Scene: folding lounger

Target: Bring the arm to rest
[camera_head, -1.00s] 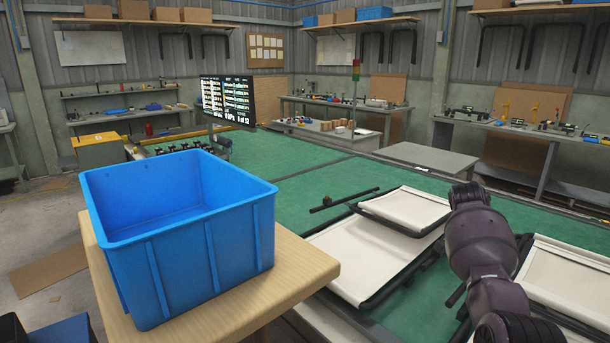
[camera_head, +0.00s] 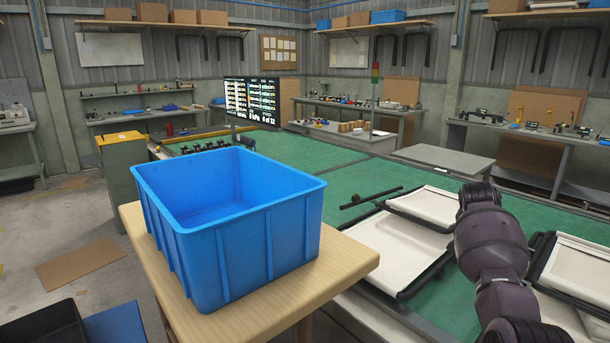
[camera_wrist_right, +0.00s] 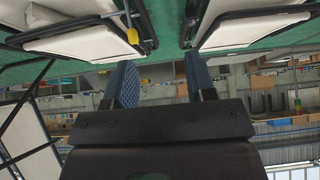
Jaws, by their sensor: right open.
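My right arm (camera_head: 490,250) reaches in from the lower right of the head view, above the green bench; its gripper is hidden there. In the right wrist view my right gripper (camera_wrist_right: 160,82) is open, with two dark fingers apart and nothing between them. Cream lounger panels with dark frames show beyond the fingertips, one at the upper left (camera_wrist_right: 85,42) and one at the upper right (camera_wrist_right: 250,28). The fingers do not appear to hold either panel. My left gripper is in no view.
A blue bin (camera_head: 245,245), empty as far as I see, stands on a wooden table (camera_head: 345,262). Cream panels (camera_head: 400,255) lie on the green bench (camera_head: 310,155) beside my right arm. A dark bar (camera_head: 370,197) lies behind them. A monitor (camera_head: 252,103) stands at the back.

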